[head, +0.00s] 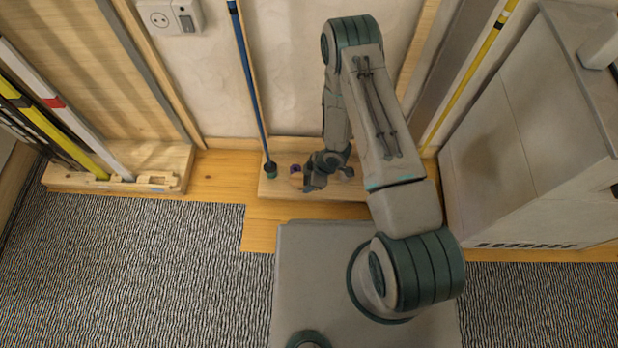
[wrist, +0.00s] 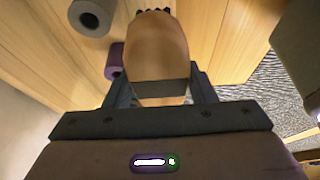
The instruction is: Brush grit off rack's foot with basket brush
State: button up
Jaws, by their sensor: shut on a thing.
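My gripper (head: 314,178) is low over a pale wooden foot board (head: 279,189) along the wall in the head view. In the wrist view, my gripper (wrist: 160,92) has its two fingers closed on a tan, rounded brush body (wrist: 157,48). Dark bristle tips show at its far end. A small part of the tan body shows beside my gripper in the head view (head: 296,181). I cannot tell whether the bristles touch the wood. I cannot make out grit in either view.
A purple cylinder (wrist: 115,62) and a grey hollow cylinder (wrist: 92,14) stand close to the brush. A blue pole (head: 250,80) rises from the board's left end. Another rack base (head: 160,160) holds skis and poles at left. A grey cabinet (head: 510,130) stands right.

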aim_at(316, 192)
notch_tip(316, 192, down, 6)
jog(key=b, duration=0.4)
jog(key=shift+d+f, duration=0.2)
jog(key=shift+f, duration=0.05)
jog(key=shift+d+r, duration=0.25)
jog(key=shift+d, duration=0.2)
jog(key=shift+c, duration=0.3)
jog(key=shift+d+f, duration=0.15)
jog(key=shift+d, duration=1.35)
jog(key=shift+a+f, duration=0.1)
jog(key=shift+a, duration=1.9)
jog(key=shift+a+r+p, duration=0.15)
jog(key=shift+r+p, duration=0.2)
jog(key=shift+p, duration=0.05)
jog(key=shift+r+p, duration=2.45)
jog(key=shift+r, duration=1.25)
jog(key=shift+w, duration=0.1)
